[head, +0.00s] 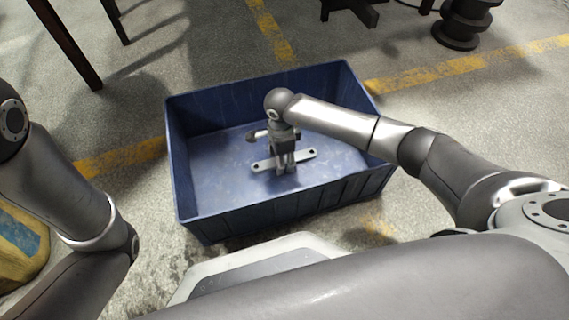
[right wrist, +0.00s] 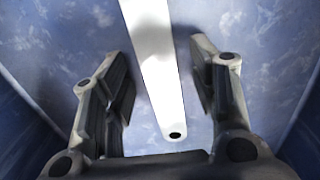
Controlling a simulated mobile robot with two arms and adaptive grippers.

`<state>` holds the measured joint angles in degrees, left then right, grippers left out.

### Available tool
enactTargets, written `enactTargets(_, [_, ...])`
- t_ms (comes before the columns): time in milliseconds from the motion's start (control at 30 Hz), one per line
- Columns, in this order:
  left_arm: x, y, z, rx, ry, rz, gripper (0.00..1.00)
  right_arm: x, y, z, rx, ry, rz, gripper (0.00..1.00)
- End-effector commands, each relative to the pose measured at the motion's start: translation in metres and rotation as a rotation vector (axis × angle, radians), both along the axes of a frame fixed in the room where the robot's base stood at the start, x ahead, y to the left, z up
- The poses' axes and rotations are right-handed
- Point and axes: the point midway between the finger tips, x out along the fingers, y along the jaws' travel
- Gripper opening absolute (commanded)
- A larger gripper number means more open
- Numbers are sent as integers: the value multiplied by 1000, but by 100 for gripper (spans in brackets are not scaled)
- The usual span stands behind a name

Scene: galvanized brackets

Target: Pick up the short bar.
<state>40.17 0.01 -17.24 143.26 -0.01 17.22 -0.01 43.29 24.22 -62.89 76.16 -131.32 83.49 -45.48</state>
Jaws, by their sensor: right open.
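The short bar (head: 304,156) is a pale metal strip with a hole near each end. It lies on the floor of the blue crate (head: 345,200). My right gripper (head: 286,170) reaches down into the crate over the middle of the bar and hides that part. In the right wrist view the bar (right wrist: 155,75) runs lengthwise between the open fingers of my right gripper (right wrist: 160,70), with a gap on each side. One end hole shows at the bottom, and the far end is cut off. My left gripper is out of the picture; only its arm shows.
The crate's walls surround my right gripper, and the right forearm passes over the right wall. The crate floor left of the bar is clear. A dark ribbed object (head: 463,22) stands at the back right. A yellow object (head: 20,243) is at the left edge.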

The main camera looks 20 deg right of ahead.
Motion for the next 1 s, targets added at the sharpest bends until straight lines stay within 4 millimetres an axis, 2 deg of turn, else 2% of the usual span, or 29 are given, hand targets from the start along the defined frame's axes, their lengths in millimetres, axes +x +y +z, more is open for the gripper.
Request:
enactTargets(200, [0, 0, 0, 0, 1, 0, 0, 0, 0, 0, 0, 0, 0, 54])
enactTargets(233, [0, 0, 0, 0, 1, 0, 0, 0, 0, 0, 0, 0, 0, 51])
enactTargets(633, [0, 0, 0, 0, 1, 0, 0, 0, 0, 0, 0, 0, -1, 0])
enactTargets(1000, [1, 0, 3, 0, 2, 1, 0, 1, 0, 5, 1, -2, -1, 0])
